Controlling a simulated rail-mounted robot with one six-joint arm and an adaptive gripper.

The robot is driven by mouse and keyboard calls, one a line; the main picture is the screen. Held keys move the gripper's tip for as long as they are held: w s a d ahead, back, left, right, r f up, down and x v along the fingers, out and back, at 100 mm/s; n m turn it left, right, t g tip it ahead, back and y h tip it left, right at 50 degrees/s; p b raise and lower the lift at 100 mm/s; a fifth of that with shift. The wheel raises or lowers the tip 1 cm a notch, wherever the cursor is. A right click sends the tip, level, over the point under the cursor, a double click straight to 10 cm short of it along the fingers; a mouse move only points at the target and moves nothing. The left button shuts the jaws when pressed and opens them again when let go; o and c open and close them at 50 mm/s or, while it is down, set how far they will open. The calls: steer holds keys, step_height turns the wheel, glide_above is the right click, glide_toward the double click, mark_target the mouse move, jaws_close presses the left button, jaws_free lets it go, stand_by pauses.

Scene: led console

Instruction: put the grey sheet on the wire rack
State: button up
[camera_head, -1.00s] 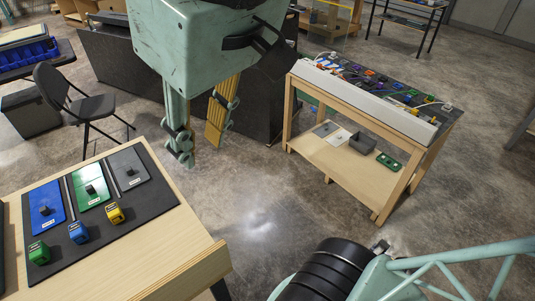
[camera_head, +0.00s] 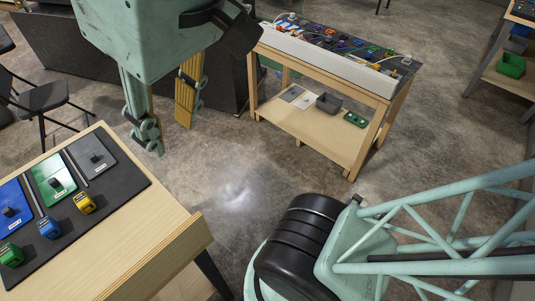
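A grey sheet (camera_head: 86,148) with a dark knob and a white label lies flat on a black mat (camera_head: 132,187) on the light wooden table at left. It is at the far end of a row, beyond a green sheet (camera_head: 45,186) and a blue sheet (camera_head: 17,190). My gripper (camera_head: 170,138) hangs in the upper left of the view, to the right of the grey sheet and apart from it. Its two fingers are spread, with nothing between them. I cannot make out a wire rack in this view.
Yellow (camera_head: 84,203), blue (camera_head: 48,228) and green (camera_head: 11,255) blocks sit in front of the sheets. A wooden bench (camera_head: 380,105) with a lower shelf stands at the back, holding cables and small parts. Shelving (camera_head: 503,85) is at far right. Open floor lies between.

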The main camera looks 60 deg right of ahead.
step_height(320, 180, down, 7)
steer(key=b, duration=0.5)
steer(key=shift+s+r, duration=0.2)
steer(key=shift+s, duration=0.1)
steer(key=shift+a, duration=0.15)
